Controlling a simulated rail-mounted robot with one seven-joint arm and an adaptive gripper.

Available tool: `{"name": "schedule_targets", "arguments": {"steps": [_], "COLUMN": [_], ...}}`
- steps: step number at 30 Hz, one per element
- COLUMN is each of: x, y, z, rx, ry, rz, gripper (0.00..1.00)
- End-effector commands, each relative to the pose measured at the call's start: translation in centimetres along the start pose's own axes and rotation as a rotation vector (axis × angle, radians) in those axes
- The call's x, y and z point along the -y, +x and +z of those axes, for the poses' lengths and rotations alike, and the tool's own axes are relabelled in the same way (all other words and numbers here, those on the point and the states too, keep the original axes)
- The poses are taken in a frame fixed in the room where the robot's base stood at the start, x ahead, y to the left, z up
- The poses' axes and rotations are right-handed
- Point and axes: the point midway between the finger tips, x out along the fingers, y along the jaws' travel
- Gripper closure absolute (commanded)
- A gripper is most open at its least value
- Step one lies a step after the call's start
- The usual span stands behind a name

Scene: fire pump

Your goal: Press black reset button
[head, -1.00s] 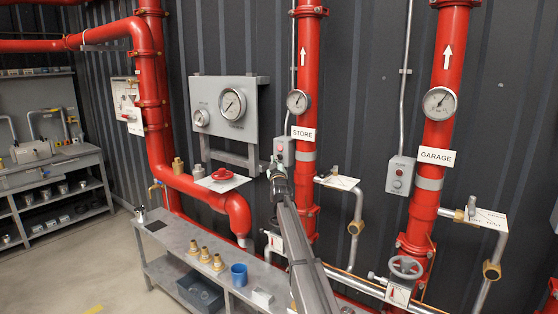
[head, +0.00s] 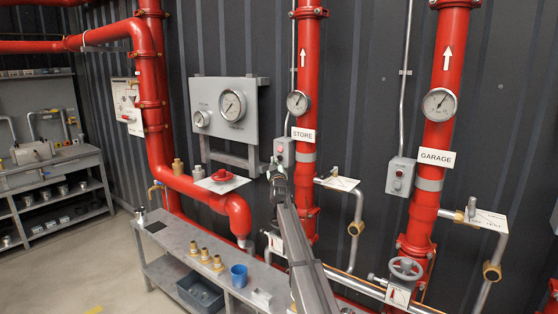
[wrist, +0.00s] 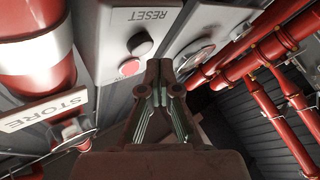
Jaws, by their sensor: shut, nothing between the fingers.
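The black reset button (wrist: 140,45) is on a light grey box (wrist: 112,52) lettered RESET in the wrist view, beside a round red lamp or button (wrist: 130,67). In the head view the box (head: 284,147) is fixed at the STORE pipe; the black button cannot be made out there. My gripper (wrist: 165,72) is shut and empty. In the wrist view its fingertips lie just to the side of the red and black rounds, and any gap in depth is hard to tell. In the head view my gripper (head: 275,168) is at the lower left of the box.
The red STORE pipe (head: 307,70) and its gauge (head: 298,103) stand close to the box. A grey gauge panel (head: 225,107) is to the left. A similar box (head: 400,176) sits by the GARAGE pipe (head: 449,85). A bench (head: 170,237) stands below.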

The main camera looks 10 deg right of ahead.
Motion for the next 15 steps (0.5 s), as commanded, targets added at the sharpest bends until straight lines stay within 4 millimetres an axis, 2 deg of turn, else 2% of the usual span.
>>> {"name": "schedule_targets", "arguments": {"steps": [15], "x": [-0.36], "y": [0.57], "z": [0.53], "rx": [0.000], "ry": [0.000], "rz": [0.000], "gripper": [1.00]}}
